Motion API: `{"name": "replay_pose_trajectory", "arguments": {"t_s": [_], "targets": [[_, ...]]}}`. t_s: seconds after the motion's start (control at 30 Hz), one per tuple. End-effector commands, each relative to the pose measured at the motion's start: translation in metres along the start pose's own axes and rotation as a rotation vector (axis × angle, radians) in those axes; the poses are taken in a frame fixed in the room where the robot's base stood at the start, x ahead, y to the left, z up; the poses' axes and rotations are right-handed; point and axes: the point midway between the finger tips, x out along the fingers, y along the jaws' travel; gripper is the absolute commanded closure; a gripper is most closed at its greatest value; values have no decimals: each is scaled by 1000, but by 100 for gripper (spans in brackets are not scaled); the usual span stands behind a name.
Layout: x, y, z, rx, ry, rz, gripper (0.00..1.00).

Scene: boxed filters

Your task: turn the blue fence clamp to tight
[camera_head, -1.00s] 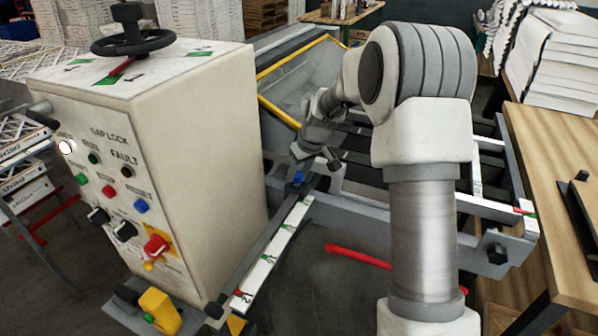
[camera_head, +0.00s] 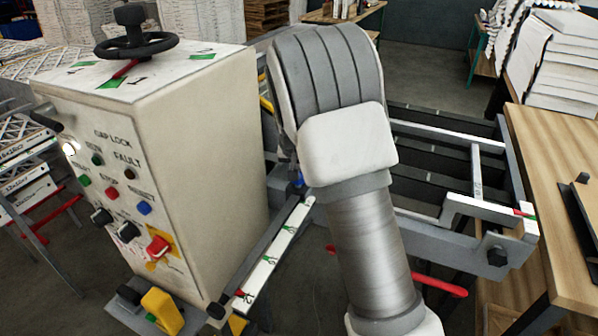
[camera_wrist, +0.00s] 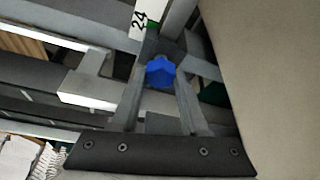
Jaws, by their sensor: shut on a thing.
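The blue fence clamp (camera_wrist: 160,70) is a blue knob on a grey bar in the wrist view. A small blue part of the clamp (camera_head: 298,180) shows in the head view, beside my arm. My gripper (camera_wrist: 160,77) has one finger on each side of the knob and is shut on it. In the head view my arm hides the gripper.
The white machine cabinet (camera_head: 225,150) with its buttons and handwheel stands close to the left of the clamp. A white scale (camera_head: 270,262) runs along the rail towards the front. A wooden bench (camera_head: 560,175) is at the right.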

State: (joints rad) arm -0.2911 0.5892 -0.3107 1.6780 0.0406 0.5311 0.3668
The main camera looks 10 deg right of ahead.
Motion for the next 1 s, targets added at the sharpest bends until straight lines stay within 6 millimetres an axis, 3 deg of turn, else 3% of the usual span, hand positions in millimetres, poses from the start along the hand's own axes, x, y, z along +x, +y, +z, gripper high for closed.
{"name": "replay_pose_trajectory", "arguments": {"t_s": [0.6,1.0], "targets": [[-1,-6,-2,522,2,216,100],[1,-6,-3,724,-1,299,100]]}}
